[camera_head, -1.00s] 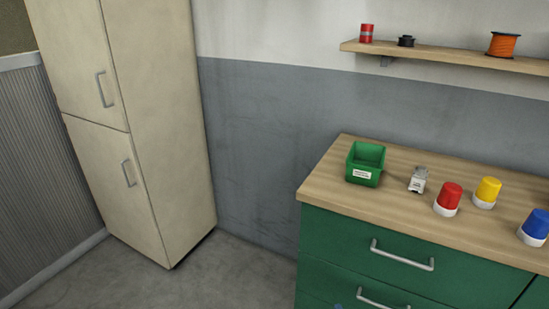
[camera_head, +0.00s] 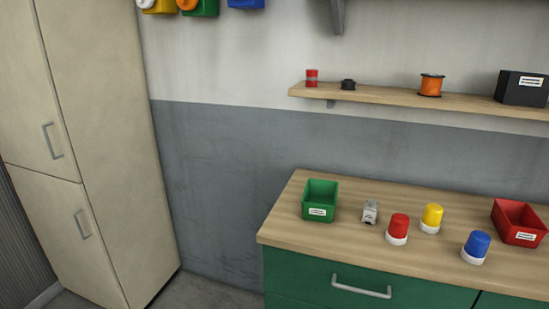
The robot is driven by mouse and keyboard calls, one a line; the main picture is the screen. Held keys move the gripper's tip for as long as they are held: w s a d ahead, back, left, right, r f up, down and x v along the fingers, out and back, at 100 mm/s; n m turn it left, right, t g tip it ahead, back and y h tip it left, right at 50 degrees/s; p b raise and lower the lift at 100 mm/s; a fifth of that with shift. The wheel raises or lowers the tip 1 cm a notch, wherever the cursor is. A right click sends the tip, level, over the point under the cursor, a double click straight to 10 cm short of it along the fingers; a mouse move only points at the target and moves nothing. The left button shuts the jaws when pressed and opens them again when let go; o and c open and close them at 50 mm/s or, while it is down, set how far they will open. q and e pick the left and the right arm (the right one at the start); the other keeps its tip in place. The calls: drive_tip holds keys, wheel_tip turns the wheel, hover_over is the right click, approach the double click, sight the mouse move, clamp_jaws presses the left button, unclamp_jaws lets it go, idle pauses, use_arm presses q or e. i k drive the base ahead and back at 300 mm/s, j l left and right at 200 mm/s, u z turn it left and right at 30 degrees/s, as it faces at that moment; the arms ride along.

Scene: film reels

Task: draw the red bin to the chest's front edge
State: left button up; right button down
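The red bin (camera_head: 519,237) stands on the wooden top of the green chest (camera_head: 285,226), at the right edge of the picture. It is an open box with a white label on its front, and its right side is partly cut off by the frame edge. It sits back from the chest's front edge. Neither of my grippers shows in the head view.
A green bin (camera_head: 320,214), a small metal device (camera_head: 370,212), and red (camera_head: 397,228), yellow (camera_head: 432,217) and blue (camera_head: 475,247) beacons stand on the chest. A shelf (camera_head: 390,99) above holds a black box (camera_head: 521,88) and spools. A tall cabinet (camera_head: 110,150) stands left.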

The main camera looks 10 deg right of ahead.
sight(516, 222)
drive_tip(key=z, duration=1.9)
